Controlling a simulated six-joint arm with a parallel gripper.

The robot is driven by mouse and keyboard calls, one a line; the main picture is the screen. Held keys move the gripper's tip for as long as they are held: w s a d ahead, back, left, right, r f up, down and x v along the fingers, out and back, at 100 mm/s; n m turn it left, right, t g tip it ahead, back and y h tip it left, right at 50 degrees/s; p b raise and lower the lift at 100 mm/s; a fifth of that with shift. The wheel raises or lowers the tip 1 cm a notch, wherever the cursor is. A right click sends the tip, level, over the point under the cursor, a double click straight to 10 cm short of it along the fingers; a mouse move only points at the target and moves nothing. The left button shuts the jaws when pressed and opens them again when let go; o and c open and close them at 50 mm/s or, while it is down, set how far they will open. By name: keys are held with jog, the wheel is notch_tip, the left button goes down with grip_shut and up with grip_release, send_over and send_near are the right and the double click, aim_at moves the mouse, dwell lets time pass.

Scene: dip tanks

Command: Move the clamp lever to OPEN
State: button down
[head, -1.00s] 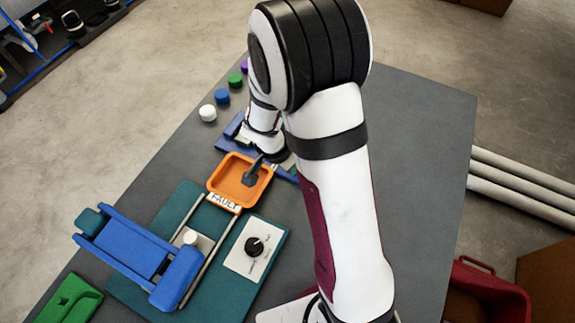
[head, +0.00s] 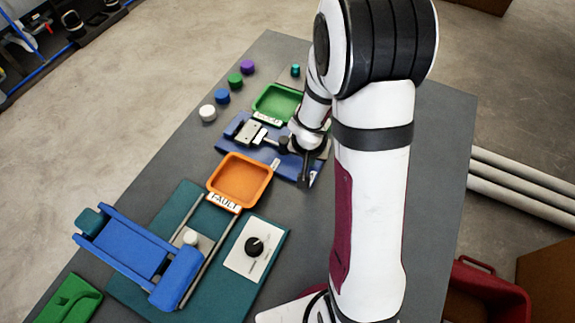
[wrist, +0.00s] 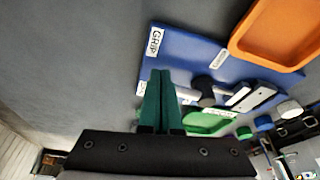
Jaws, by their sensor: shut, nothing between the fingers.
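The blue clamp board (head: 232,127) lies beyond the orange tray, with a pale metal clamp block (head: 250,132) on it. In the wrist view the board (wrist: 185,48) carries a GRIP label, a smaller label too small to read, and the grey clamp block (wrist: 252,96). A lever with a black knob (wrist: 204,88) lies beside the block; its setting is not clear. My gripper (head: 305,182) is over the right end of the board. Its green fingers (wrist: 160,76) are together and empty, apart from the knob in the picture. My wrist hides part of the board.
The orange FAULT tray (head: 240,181) is in front of the board, and a green tray (head: 277,101) is behind it. Several coloured caps stand at the left table edge. A teal fixture with a black dial (head: 254,246) is nearer.

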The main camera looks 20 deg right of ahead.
jog(key=shift+w+d, duration=0.4)
jog(key=shift+d, duration=0.3)
jog(key=shift+w+d, duration=0.4)
jog(key=shift+d, duration=0.25)
jog(key=shift+w+d, duration=0.85)
jog(key=shift+w, duration=0.05)
jog(key=shift+w+d, duration=0.15)
jog(key=shift+w, duration=0.15)
jog(key=shift+w+d, duration=0.1)
jog(key=shift+w, duration=0.05)
jog(key=s, duration=0.4)
jog(key=shift+r, duration=0.4)
jog(key=s+d+v, duration=0.1)
jog(key=v, duration=0.9)
jog(key=shift+d, duration=0.35)
